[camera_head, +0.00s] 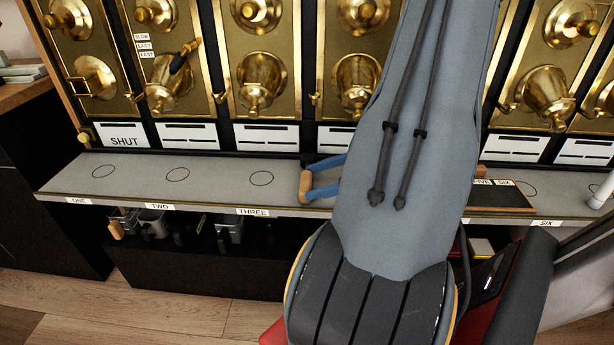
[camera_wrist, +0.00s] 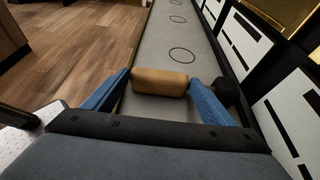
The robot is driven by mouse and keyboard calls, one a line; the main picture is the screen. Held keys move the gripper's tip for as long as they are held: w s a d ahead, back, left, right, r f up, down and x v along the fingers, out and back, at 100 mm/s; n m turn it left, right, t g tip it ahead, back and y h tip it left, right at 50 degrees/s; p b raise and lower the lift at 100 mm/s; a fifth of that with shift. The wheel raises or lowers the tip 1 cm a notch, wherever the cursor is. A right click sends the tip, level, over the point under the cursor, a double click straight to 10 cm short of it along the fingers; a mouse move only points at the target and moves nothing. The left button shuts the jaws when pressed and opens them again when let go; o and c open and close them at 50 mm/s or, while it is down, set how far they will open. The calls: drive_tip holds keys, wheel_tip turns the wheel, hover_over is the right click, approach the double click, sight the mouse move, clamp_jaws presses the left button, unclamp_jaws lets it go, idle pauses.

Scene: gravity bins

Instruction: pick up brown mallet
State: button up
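The brown mallet (camera_wrist: 160,82) shows as a tan, rounded cylinder in the wrist view, lying crosswise at my fingertips. In the head view it shows as a small tan piece (camera_head: 305,187) over the grey counter. No handle of it can be made out. My gripper (camera_head: 309,178) has blue fingers set wide apart, one near each end of the cylinder. In the wrist view my gripper (camera_wrist: 160,76) seems to span the cylinder's length. I cannot tell whether the fingers touch it. My arm hides part of the counter.
The narrow grey counter (camera_head: 120,180) has printed circles and number labels. Brass gravity bins (camera_head: 260,80) with spouts and levers stand right behind it. A dark knob (camera_wrist: 228,92) sits beside the right finger. The counter's left stretch is clear.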

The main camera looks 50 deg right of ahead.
drive_tip(key=c, duration=0.6)
drive_tip(key=shift+o, duration=0.2)
drive_tip(key=shift+s+a+r, duration=0.15)
drive_tip(key=shift+r, duration=0.35)
wheel_tip(320, 180, up, 6)
drive_tip(key=p, duration=0.1)
drive_tip(key=s+a+p, duration=0.6)
drive_tip(key=s+a, duration=0.6)
drive_tip(key=a, duration=0.3)
drive_tip(key=shift+s, duration=0.35)
